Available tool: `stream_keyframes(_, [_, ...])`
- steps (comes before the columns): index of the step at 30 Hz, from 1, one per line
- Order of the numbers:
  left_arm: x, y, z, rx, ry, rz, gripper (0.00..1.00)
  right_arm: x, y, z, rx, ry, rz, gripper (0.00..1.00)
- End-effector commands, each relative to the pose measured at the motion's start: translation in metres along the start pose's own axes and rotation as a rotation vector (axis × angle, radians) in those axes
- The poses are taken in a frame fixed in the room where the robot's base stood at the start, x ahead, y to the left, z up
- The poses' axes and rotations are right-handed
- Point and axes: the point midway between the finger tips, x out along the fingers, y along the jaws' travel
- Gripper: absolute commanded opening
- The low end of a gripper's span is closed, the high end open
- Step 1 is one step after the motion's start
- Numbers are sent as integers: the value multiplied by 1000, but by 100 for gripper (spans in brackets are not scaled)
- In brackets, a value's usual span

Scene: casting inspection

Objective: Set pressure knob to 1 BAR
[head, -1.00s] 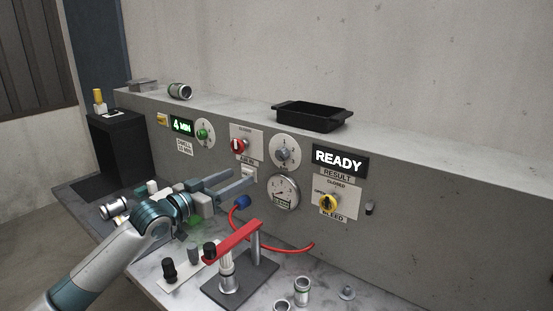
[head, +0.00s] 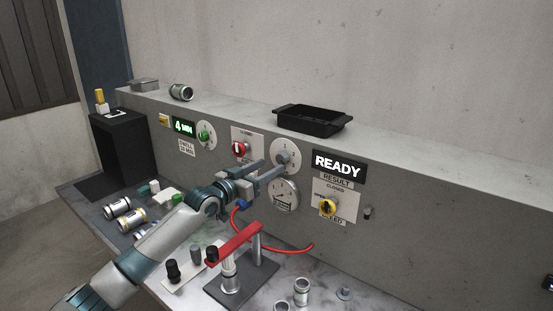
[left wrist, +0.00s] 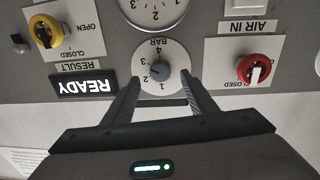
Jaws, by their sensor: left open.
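The pressure knob (head: 283,157) is a small grey knob on a round white dial on the grey panel. In the left wrist view, upside down, the dial (left wrist: 167,62) is marked BAR with numbers, and the knob (left wrist: 158,71) is at its middle. My left gripper (head: 273,167) is open in front of the dial's lower left in the head view. In the wrist view its two fingers (left wrist: 157,90) stand apart, with the knob beyond their tips and between their lines. No contact shows. My right gripper is not in view.
A round gauge (head: 284,196) is below the dial. A red AIR IN knob (head: 239,149) is left, a yellow BLEED knob (head: 328,207) right, and a READY display (head: 338,165) beside the dial. A red clamp arm (head: 234,243) stands on the bench below. A black tray (head: 312,118) sits on the ledge.

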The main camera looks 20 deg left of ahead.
Motion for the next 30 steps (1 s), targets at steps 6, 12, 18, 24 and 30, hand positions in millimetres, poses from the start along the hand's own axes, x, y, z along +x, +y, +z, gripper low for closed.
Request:
stream_keyframes(6, [31, 0, -2, 2, 0, -1, 52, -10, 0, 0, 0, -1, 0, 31])
stream_keyframes(12, [46, 0, -1, 2, 0, 0, 52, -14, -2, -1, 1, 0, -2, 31])
stream_keyframes(18, [49, -1, 0, 2, 0, -1, 52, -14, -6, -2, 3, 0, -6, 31])
stream_keyframes(24, [49, 0, 0, 2, 0, -1, 52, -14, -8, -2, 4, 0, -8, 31])
stream_keyframes(30, [49, 0, 0, 2, 0, -1, 11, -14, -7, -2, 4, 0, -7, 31])
